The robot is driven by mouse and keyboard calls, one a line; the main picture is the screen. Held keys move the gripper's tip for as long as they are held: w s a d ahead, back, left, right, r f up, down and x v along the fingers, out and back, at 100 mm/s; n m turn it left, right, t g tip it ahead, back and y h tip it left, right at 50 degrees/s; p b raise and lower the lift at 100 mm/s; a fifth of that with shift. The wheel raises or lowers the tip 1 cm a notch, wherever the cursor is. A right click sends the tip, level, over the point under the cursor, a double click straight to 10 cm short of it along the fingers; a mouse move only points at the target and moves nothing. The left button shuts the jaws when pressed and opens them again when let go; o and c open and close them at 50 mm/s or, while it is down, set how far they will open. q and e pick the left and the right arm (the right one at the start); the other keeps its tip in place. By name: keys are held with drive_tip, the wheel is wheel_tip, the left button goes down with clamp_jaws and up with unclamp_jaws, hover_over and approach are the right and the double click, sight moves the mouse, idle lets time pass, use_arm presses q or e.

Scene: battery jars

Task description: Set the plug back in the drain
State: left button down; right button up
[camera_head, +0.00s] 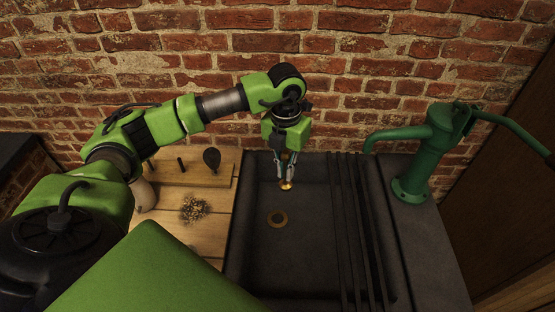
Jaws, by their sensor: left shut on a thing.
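The drain (277,219) shows as a brass ring with a dark centre in the floor of the dark stone sink (305,260). My left gripper (286,178) points down over the back part of the sink, behind the drain and a little to its right in the picture. It is shut on the plug (286,185), a small brass-coloured piece at its fingertips. The plug is apart from the drain ring. Whether it touches the sink is hard to tell. My right gripper is not in view.
A green hand pump (425,155) stands on the right ledge. Dark bars (352,230) lie across the sink's right part. A wooden board (205,235) at left bears a bristly bundle (194,208) and a wooden rack (190,170). A brick wall (330,90) closes the back.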

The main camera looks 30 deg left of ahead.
use_arm(q)
drive_tip(key=shift+w+a+f+n+b, duration=0.3)
drive_tip(key=shift+a+f+n+b, duration=0.7)
drive_tip(key=shift+f+b, duration=2.1)
drive_tip(key=shift+w+a+f+n+b, duration=0.3)
drive_tip(key=shift+f+n+b, duration=1.45)
drive_tip(key=shift+f, duration=2.8)
drive_tip(key=shift+w+a+f+n+b, duration=0.45)
drive_tip(key=shift+f+n+b, duration=0.9)
drive_tip(key=shift+f+b, duration=1.75)
drive_tip(key=shift+s+a+f+p, duration=0.15)
drive_tip(key=shift+f+p, duration=0.55)
drive_tip(key=shift+f, duration=0.05)
drive_tip(key=c, duration=2.1)
unclamp_jaws()
